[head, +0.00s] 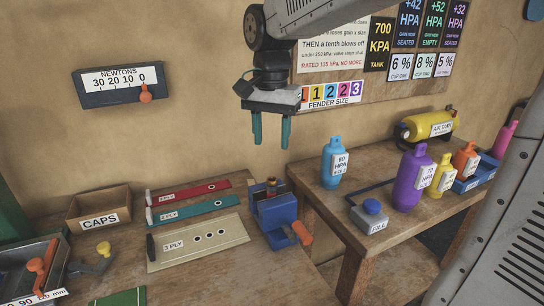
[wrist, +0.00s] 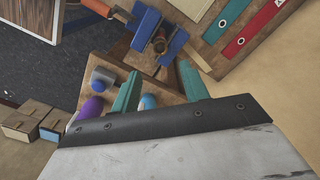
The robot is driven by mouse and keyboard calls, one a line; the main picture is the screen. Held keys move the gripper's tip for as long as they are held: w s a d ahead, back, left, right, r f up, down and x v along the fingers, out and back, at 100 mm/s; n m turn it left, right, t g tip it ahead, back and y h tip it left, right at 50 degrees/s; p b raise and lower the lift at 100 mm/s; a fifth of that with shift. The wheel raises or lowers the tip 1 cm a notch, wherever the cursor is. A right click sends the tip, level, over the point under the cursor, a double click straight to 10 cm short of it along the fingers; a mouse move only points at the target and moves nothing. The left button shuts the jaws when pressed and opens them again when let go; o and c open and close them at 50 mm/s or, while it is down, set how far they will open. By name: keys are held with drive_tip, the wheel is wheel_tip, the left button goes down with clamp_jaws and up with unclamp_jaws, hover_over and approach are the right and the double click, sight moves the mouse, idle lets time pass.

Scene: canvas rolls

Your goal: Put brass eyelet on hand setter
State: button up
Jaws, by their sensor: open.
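A blue bench device (head: 278,218) with an orange lever, which looks like the hand setter, stands at the right end of the left bench. A small brass-coloured and dark piece (head: 271,185) shows at its top; I cannot tell whether this is the brass eyelet. The device also shows at the top of the wrist view (wrist: 174,47). My gripper (head: 271,132) hangs above it, teal fingers pointing down, apart and with nothing between them. The fingers show in the wrist view too (wrist: 160,88).
Strips marked with ply, such as the teal one (head: 195,209), lie left of the device. A CAPS box (head: 98,210) and a tool tray (head: 35,265) are further left.

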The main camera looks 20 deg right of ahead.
drive_tip(key=s+d+f+n, duration=0.1)
drive_tip(key=s+f+n, duration=0.1)
drive_tip(key=s, duration=0.5)
drive_tip(key=s+d+f+n+t, duration=0.1)
drive_tip(key=s+n, duration=0.3)
drive_tip(key=s, duration=0.4)
drive_tip(key=s+d+f+n, duration=0.1)
drive_tip(key=s+f+n, duration=0.2)
drive_tip(key=s, duration=0.5)
drive_tip(key=shift+d, duration=0.15)
